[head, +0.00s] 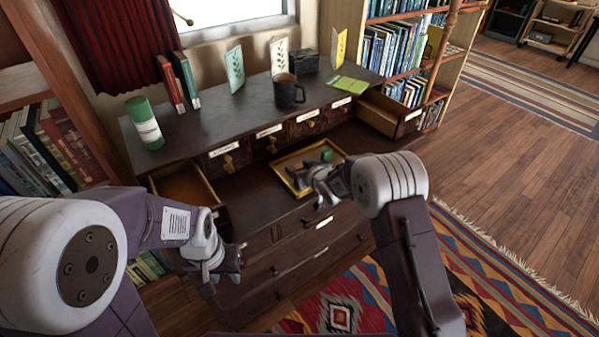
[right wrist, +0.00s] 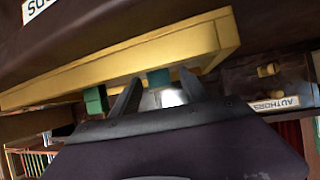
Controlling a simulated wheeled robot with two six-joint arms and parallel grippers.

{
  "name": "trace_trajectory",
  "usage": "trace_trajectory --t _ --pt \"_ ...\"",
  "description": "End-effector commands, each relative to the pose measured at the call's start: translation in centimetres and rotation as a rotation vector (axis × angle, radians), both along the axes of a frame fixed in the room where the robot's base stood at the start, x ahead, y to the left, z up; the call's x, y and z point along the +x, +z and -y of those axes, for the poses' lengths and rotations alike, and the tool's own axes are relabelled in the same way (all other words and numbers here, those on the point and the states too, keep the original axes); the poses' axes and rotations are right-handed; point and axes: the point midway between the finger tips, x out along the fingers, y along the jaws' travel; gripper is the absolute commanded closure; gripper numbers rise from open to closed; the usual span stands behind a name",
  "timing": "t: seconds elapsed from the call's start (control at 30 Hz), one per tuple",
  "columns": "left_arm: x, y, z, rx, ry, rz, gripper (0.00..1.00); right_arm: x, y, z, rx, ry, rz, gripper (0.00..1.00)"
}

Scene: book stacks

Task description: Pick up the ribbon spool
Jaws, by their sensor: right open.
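A small green object (head: 327,156), which looks like the ribbon spool, sits in the gold-rimmed tray (head: 277,163) on the cabinet's lower ledge. It is too small to identify surely. My right gripper (head: 297,175) is open over the tray's near side, to the left of and nearer than the green object. In the right wrist view, the open fingers (right wrist: 154,92) point towards the yellow tray rim (right wrist: 120,68). A green piece (right wrist: 95,100) and a teal piece (right wrist: 158,77) show there; I cannot tell which is the spool. My left gripper (head: 235,262) hangs before the cabinet, apart from the tray.
A dark mug (head: 289,92), a green labelled cylinder (head: 145,122), books (head: 179,80) and cards (head: 235,69) stand on the cabinet top. Drawers are pulled out at left (head: 185,187) and right (head: 380,112). Open wooden floor (head: 510,160) lies to the right.

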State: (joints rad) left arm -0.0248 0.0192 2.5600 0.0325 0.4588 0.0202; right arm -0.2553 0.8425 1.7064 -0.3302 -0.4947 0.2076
Motion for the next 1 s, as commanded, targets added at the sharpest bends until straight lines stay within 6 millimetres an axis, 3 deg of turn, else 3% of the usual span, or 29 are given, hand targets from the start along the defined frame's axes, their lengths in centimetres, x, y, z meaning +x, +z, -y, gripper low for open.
trace_trajectory --t 0.17,0.37,0.63,0.77,0.87,1.0 --pt "0.0 0.0 0.0 0.000 0.000 0.000 0.64 0.0 0.0 0.0 0.000 0.000 -0.001 0.47" --pt "0.0 0.0 0.0 0.000 0.000 0.000 0.64 0.0 0.0 0.0 0.000 0.000 -0.001 1.00" --pt "0.0 0.1 0.0 0.000 0.000 0.000 0.64 0.0 0.1 0.0 0.000 0.000 0.000 1.00" --pt "0.0 0.4 0.0 0.000 0.000 0.000 0.64 0.0 1.1 0.0 0.000 0.001 0.002 1.00" --pt "0.0 1.1 0.0 0.000 0.000 0.000 0.64 0.1 3.0 0.0 0.000 0.000 0.003 1.00" --pt "0.0 3.0 0.0 0.000 0.000 0.000 0.64 0.1 8.1 0.0 0.001 0.001 0.007 1.00"
